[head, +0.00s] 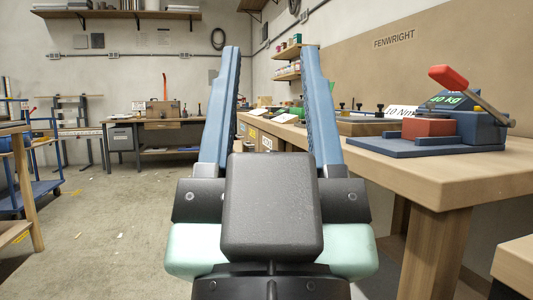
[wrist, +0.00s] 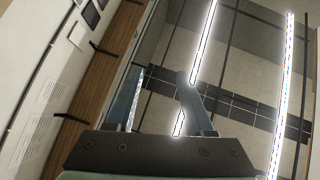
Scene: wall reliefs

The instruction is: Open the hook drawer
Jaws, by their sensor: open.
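My gripper (head: 269,50) is raised in the middle of the head view, with its two blue fingers apart and nothing between them. It also shows in the wrist view (wrist: 158,85), again empty, against the ceiling. No drawer can be made out for sure as the hook drawer. A grey drawer unit (head: 120,138) stands under the far bench. My gripper touches none of these.
The long wooden workbench (head: 455,175) runs along the right wall. A blue-based device with a red-tipped lever (head: 447,130) stands on it. A blue trolley (head: 35,185) and a wooden table are at the left. The floor (head: 110,225) at centre left is mostly clear.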

